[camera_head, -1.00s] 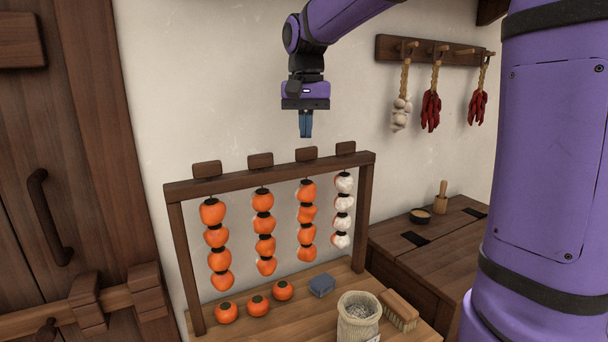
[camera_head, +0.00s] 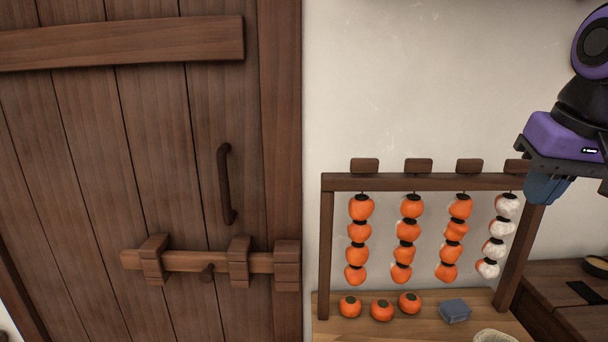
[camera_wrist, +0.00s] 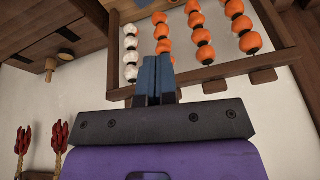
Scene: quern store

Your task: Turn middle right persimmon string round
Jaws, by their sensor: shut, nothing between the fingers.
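The middle right persimmon string (camera_head: 455,237) hangs third from the left on the wooden rack (camera_head: 390,182), with its orange side facing the head camera. In the wrist view this string (camera_wrist: 163,32) hangs just beyond my fingertips. The rightmost string (camera_head: 496,236) shows mostly white faces with some orange at the edges. The other two strings, left (camera_head: 358,240) and middle left (camera_head: 406,240), look orange. My gripper (camera_head: 543,188) is at the right end of the rack in the head picture. Its blue fingers (camera_wrist: 156,75) are together and empty, apart from the strings.
Loose persimmons (camera_head: 381,310) and a blue block (camera_head: 455,311) lie on the table (camera_head: 335,328) below the strings. A wooden door (camera_head: 130,150) with a bar stands at left. Red chilli strings (camera_wrist: 60,140) hang on the wall. The wall above the rack is clear.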

